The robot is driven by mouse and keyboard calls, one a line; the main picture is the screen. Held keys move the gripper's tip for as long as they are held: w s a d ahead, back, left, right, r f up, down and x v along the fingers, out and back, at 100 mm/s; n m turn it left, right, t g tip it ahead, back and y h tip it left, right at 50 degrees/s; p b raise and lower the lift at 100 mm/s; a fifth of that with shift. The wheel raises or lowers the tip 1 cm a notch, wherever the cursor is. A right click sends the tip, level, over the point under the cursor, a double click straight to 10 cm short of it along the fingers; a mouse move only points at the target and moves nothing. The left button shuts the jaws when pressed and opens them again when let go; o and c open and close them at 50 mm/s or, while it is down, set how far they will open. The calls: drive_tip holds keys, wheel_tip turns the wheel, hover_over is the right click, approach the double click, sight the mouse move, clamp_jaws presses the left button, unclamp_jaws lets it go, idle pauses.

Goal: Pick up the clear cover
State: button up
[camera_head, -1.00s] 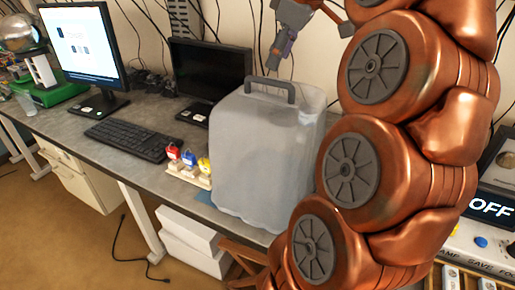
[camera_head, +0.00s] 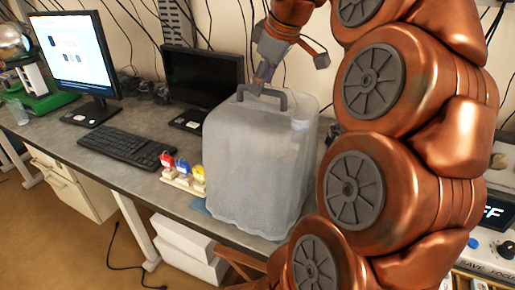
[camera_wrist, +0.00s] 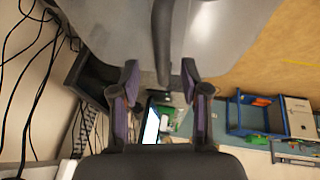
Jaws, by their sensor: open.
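The clear cover (camera_head: 255,165) is a large translucent box with a dark handle (camera_head: 275,94) on top, standing on the grey desk. My gripper (camera_head: 259,84) is at the left part of the handle, pointing down. In the wrist view, my gripper (camera_wrist: 160,78) is open, with one finger on each side of the dark handle (camera_wrist: 162,35). The fingers look apart from the handle. The cover's pale top (camera_wrist: 225,30) also fills the upper part of that view. Whatever is under the cover is too blurred to make out.
Small red, blue and yellow switches (camera_head: 182,168) stand close to the cover's left side. A keyboard (camera_head: 128,146), a lit monitor (camera_head: 75,50) and a dark monitor (camera_head: 202,75) are further left. A panel with a display (camera_head: 496,212) is at the right.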

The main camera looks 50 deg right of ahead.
drive_tip(key=shift+w+a+f, duration=0.15)
drive_tip(key=shift+w+f, duration=0.1)
drive_tip(key=shift+f, duration=0.35)
drive_tip(key=shift+p+x, duration=0.45)
drive_tip(key=shift+x, duration=0.6)
drive_tip(key=shift+c, duration=0.2)
clamp_jaws()
